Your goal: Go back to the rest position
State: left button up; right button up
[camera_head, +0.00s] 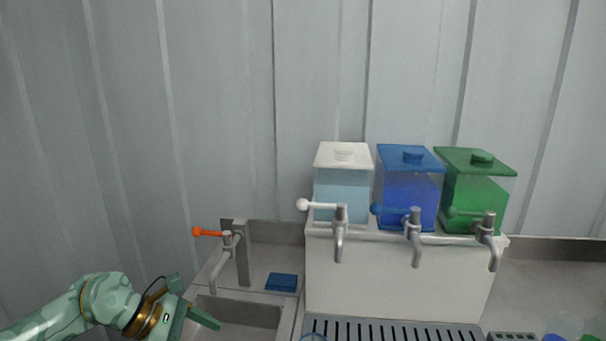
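My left gripper (196,300) comes in from the lower left, above the left edge of the sink (240,312). Its two green fingers look spread apart with nothing visible between them. My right gripper is not in the picture. Three vessels with lids stand in a row on a white stand (400,275): a white-lidded one (342,185), a blue one (408,185) and a green one (476,190). Each has a metal tap in front with a lever pointing left.
A sink tap (228,250) with an orange lever rises behind the sink, close to my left gripper. A blue sponge-like block (281,282) lies on the counter. A slotted drip tray (390,330) lies before the stand.

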pick_arm(q)
jog(key=s+d+r+n+t+h, duration=0.2)
jog(key=d+r+n+t+h, duration=0.65)
jog(key=d+n, duration=0.3)
jog(key=s+a+f+n+t+y, duration=0.1)
jog(key=a+f+n+t+y, duration=0.25)
jog(key=a+n+y, duration=0.75)
jog(key=s+a+f+n+t+y, duration=0.1)
jog(key=a+f+n+t+y, duration=0.45)
jog(key=n, duration=0.95)
jog(key=s+a+f+n+g+y, duration=0.35)
jog(key=s+f+g, duration=0.2)
jog(key=s, duration=0.25)
jog(key=s+a+f+n+g+y, duration=0.2)
jog(key=s+a+f+n+g, duration=0.15)
jog(key=s+g, duration=0.3)
jog(key=s+d+f+n+g+h, duration=0.1)
jog(key=s+d+f+g, duration=0.15)
jog(key=f, duration=1.05)
jog(key=s+d+f+n+g+h, duration=0.15)
jog(key=s+f, duration=0.25)
jog(key=f, duration=0.9)
jog(key=s+f+n+g+h, duration=0.2)
jog(key=s+f, duration=1.4)
jog(key=s, duration=0.4)
jog(key=shift+d+f, duration=0.2)
jog(key=shift+d, duration=0.05)
